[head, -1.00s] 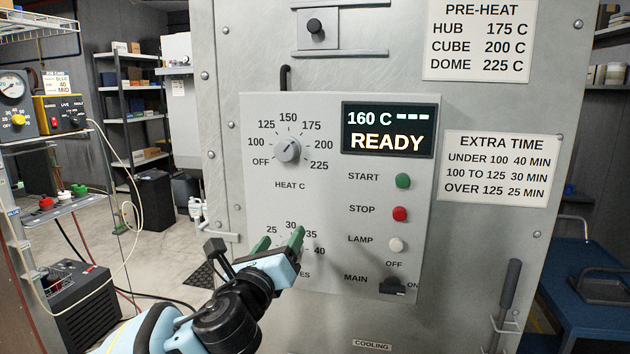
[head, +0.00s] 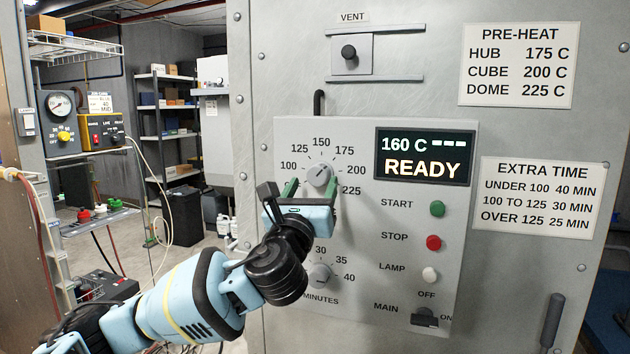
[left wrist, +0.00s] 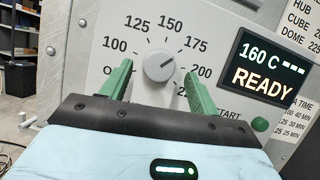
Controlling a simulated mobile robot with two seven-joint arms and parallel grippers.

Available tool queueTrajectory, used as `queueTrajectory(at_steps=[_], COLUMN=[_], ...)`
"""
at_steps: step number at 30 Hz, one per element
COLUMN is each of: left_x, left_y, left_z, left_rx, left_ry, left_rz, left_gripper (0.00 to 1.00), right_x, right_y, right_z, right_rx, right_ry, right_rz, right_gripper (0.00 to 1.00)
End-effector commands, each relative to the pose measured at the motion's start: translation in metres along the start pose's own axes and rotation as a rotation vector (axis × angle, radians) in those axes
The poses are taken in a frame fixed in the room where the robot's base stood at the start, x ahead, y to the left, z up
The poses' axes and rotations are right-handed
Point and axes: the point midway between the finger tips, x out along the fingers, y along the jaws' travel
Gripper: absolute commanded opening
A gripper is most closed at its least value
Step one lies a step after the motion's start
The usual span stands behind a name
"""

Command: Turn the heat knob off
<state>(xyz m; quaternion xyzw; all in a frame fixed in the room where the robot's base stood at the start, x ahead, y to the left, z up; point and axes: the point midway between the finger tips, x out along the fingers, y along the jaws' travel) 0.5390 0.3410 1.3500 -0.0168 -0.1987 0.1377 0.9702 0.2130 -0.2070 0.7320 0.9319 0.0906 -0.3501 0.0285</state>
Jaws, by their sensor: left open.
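The heat knob (head: 319,175) is a round grey dial on the light control panel, ringed by temperature marks. My left gripper (head: 309,186) is in front of the panel at the knob. Its green fingers are open on either side of the knob, with gaps showing in the left wrist view (left wrist: 157,74). The gripper hides the OFF mark and HEAT label in the head view. My right gripper is not in view.
A display (head: 423,157) reads 160 C and READY. Below it are a green start button (head: 437,208), a red stop button (head: 433,242), a lamp button (head: 429,274) and the main switch (head: 425,317). The minutes knob (head: 319,275) is beneath my gripper. A vent slider (head: 348,53) is above.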

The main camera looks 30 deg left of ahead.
Motion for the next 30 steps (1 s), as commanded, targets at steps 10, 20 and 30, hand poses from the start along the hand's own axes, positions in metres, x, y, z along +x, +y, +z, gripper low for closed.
queueTrajectory(at_steps=[10,20,30], left_x=[0.027,0.027,0.027], left_y=[0.000,0.000,0.000], left_z=[0.000,0.000,0.000], left_rx=[-0.001,-0.001,-0.001], left_ry=[-0.001,0.000,0.000], left_rz=[-0.001,-0.001,0.000], left_gripper=[0.61,0.52,0.16], right_x=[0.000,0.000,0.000], right_y=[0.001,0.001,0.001], right_z=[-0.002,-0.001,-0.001], right_rx=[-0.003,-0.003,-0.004], right_ry=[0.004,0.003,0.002], right_rz=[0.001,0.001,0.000], right_gripper=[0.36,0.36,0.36])
